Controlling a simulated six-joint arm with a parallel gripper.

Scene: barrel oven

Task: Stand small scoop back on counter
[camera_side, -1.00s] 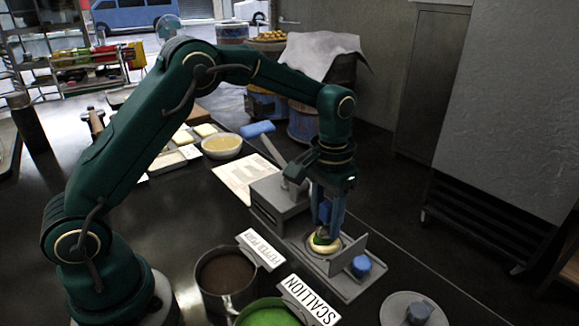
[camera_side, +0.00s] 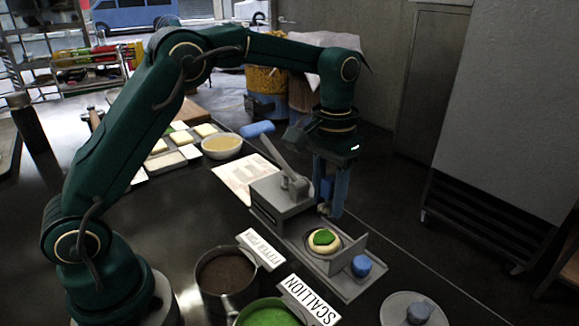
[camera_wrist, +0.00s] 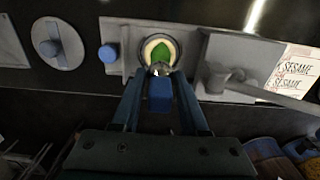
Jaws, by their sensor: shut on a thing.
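My gripper (camera_side: 334,205) points down and is shut on the small scoop (camera_side: 327,188), gripping its blue handle. In the wrist view the scoop's blue handle (camera_wrist: 160,92) sits between the fingers, with its small metal end toward the dough. The scoop is in the air, above and just behind the grey press. A round of dough with green scallion on it (camera_side: 323,239) sits in the press's ring. The scoop's lower end is partly hidden by the fingers in the side view. The dark counter (camera_side: 190,215) lies in front of the press.
The grey press (camera_side: 275,195) has a raised lever with a blue grip (camera_side: 257,130) and a blue knob (camera_side: 361,266). A pepper pork pot (camera_side: 226,272) and a green scallion pot (camera_side: 268,315) stand in front. A round lid (camera_side: 414,311) lies at right.

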